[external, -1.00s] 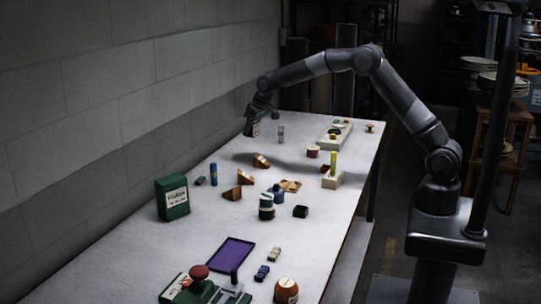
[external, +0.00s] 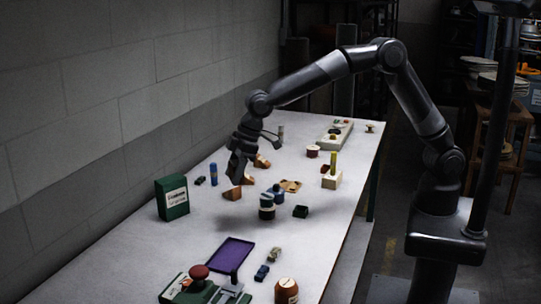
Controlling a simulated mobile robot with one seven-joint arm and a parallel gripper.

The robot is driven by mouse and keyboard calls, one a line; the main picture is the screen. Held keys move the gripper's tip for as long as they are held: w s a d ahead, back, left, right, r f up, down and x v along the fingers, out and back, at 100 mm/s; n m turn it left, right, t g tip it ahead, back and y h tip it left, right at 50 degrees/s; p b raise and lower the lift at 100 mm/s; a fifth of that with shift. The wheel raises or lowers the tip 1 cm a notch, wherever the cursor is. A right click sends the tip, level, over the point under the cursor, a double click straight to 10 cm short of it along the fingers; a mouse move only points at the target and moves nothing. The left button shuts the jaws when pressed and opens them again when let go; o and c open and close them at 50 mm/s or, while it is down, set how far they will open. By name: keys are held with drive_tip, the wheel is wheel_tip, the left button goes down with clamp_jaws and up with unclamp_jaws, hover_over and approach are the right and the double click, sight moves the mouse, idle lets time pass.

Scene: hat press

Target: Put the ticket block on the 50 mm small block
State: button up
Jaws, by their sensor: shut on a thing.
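My gripper (external: 237,176) points down over the left middle of the white table, above several brown wooden blocks. It is shut on a small dark block, which I take as the ticket block; the jaws and shadow hide most of it. One brown block (external: 232,193) lies just below and left of the gripper. Another brown block (external: 248,180) is just right of it, and a third (external: 261,162) sits farther back. Labels are too small to read, so I cannot tell which is the 50 mm small block.
A green box (external: 172,198) and a blue bottle (external: 213,174) stand left. A dark round jar (external: 267,207) and green cube (external: 300,211) are right of the gripper. A purple tray (external: 231,254) and red-knobbed press (external: 198,271) are in front.

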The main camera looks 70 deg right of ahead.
drive_tip(key=s+a+r+n, duration=0.1)
drive_tip(key=s+a+n, duration=0.2)
drive_tip(key=s+a, duration=0.7)
drive_tip(key=n+g+y, duration=0.1)
drive_tip(key=n+g, duration=0.1)
hover_over(279, 291)
drive_tip(key=d, duration=0.2)
drive_tip(key=f, duration=0.6)
drive_tip(key=shift+s, duration=0.25)
drive_tip(key=shift+s+a+f, duration=0.1)
drive_tip(key=shift+a+f, duration=0.1)
drive_tip(key=shift+f, duration=0.15)
drive_tip(key=shift+f+t, duration=0.3)
drive_tip(key=shift+f, duration=1.55)
drive_tip(key=o, duration=1)
drive_tip(key=shift+f, duration=0.1)
drive_tip(key=shift+c, duration=0.2)
